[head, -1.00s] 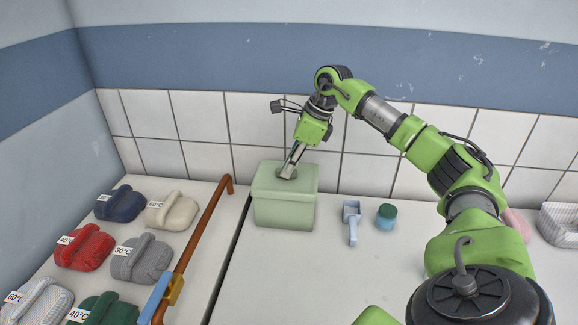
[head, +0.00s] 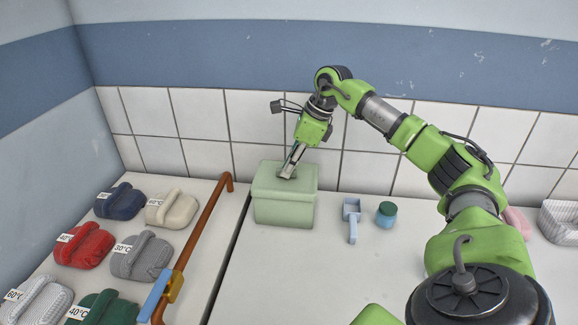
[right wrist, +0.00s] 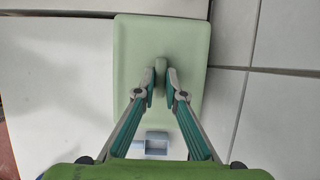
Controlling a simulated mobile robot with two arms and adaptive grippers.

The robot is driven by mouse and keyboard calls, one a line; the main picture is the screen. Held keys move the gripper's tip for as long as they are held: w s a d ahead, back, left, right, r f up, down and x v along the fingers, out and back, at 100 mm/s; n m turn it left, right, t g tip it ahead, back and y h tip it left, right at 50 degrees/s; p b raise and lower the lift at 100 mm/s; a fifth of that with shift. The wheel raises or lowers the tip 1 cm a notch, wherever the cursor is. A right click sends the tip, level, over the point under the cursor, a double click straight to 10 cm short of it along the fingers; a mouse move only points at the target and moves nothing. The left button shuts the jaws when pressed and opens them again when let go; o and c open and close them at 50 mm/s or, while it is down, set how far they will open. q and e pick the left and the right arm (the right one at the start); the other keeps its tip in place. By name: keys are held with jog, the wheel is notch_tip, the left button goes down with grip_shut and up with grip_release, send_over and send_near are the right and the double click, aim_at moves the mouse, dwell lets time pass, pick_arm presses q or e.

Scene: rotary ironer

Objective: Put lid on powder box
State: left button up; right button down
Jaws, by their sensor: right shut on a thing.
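The pale green powder box (head: 284,212) stands on the white worktop near the tiled wall. Its pale green lid (head: 303,178) sits on top, level and covering the box as far as I can see. My right gripper (head: 287,175) points down at the lid and is shut on its knob. In the right wrist view the lid (right wrist: 190,50) lies flat below, with the knob (right wrist: 160,72) between the two fingertips of the right gripper (right wrist: 160,82). Whether the lid is fully seated cannot be told. My left gripper is out of view.
Labelled folded bundles (head: 84,245) lie at left beside a brown pipe (head: 206,225). The worktop front is clear.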

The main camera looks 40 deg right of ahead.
jog(key=shift+f, duration=0.35)
dwell(0.3)
jog(key=c, duration=2)
grip_release()
jog(key=o, duration=0.5)
jog(key=shift+r, duration=0.15)
jog(key=shift+r+p, duration=2.95)
jog(key=shift+r, duration=0.45)
